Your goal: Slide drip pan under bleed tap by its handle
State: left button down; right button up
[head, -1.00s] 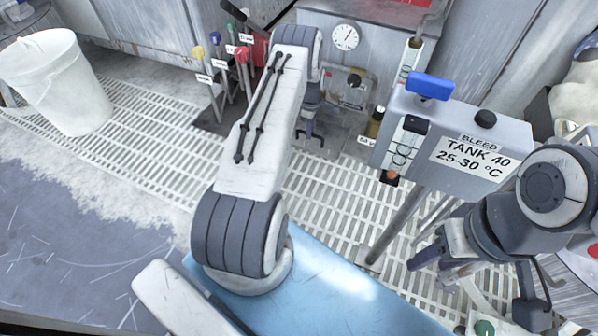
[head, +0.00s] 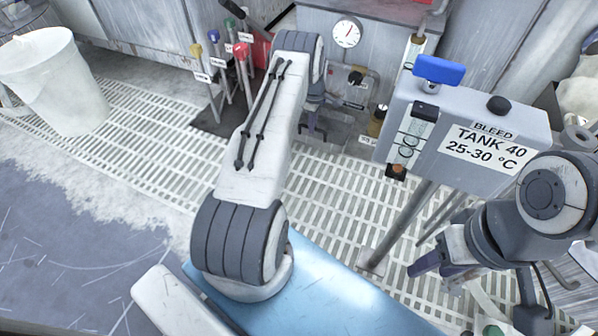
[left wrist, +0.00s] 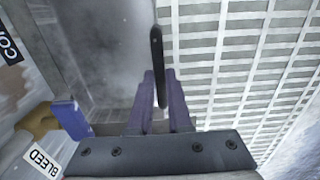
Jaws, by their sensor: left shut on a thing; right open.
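My left gripper (head: 312,128) reaches down past the forearm in the head view. In the left wrist view its purple fingers (left wrist: 160,100) are shut on a slim black handle (left wrist: 157,50). A smooth grey metal surface (left wrist: 108,45), which looks like the drip pan, lies beside the handle, left of the grating. A brass tap (left wrist: 38,122) with a blue part (left wrist: 70,118) is at lower left, near a BLEED label (left wrist: 42,160). My right gripper (head: 425,265) is open and apart from the pan.
Coloured levers (head: 240,50) stand behind my left arm. A dial gauge (head: 347,33) is on the back unit. A white bucket (head: 55,80) stands at far left. White grating (head: 130,125) is open floor.

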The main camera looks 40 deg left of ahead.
pick_arm(q)
jog(key=shift+w+a, duration=0.1)
jog(key=shift+w, duration=0.2)
jog(key=c, duration=0.8)
grip_release()
jog(key=shift+o, duration=0.2)
